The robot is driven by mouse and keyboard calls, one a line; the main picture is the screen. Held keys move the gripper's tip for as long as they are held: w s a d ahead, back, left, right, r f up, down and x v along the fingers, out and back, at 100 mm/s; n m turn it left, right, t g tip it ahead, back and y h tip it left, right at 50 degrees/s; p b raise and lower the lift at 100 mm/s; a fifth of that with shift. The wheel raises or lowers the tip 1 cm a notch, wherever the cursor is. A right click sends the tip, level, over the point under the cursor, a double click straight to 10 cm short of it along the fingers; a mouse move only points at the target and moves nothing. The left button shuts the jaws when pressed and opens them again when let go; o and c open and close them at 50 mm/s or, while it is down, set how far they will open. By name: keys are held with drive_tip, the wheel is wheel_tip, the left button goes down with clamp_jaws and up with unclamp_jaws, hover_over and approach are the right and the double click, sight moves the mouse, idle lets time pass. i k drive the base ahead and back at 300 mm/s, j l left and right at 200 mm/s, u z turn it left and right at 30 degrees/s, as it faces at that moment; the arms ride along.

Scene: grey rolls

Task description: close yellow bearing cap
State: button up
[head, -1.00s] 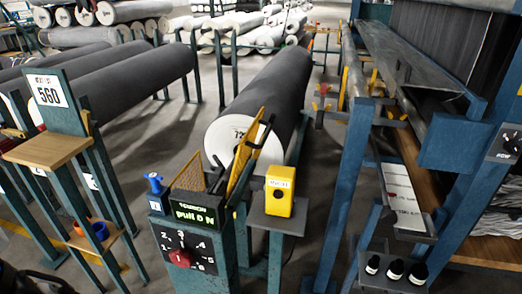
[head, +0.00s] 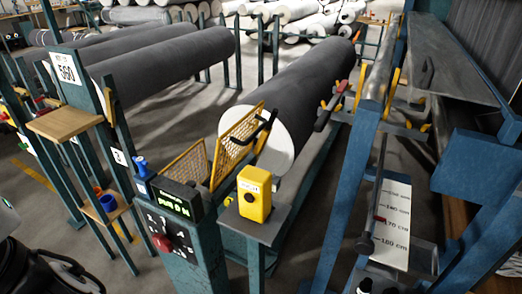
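Several yellow parts sit on a bearing stand at the near end of a long metal shaft, right of centre. One upright yellow piece (head: 359,90) is left of the shaft and another yellow piece (head: 391,92) stands tilted to its right. They look like the bearing cap and its fittings, but I cannot tell which is the cap or how far open it is. A dark bar with red ends (head: 331,106) lies beside them. A black part at the lower left (head: 62,272) appears to be my gripper or arm, far from the yellow parts; its fingers are not clear.
A control post with a green display (head: 178,200) and a yellow box (head: 254,194) stand in front. A large grey roll (head: 300,85) lies behind. Blue posts (head: 343,190) and a measuring plate (head: 392,225) flank the shaft. A wooden shelf (head: 65,122) is at left.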

sight(263, 138)
drive_tip(key=k+l, duration=0.2)
drive_tip(key=k, duration=0.3)
drive_tip(key=k+l+u, duration=0.1)
drive_tip(key=k, duration=0.35)
drive_tip(key=i+l+u, duration=0.2)
drive_tip(key=i+l, duration=0.8)
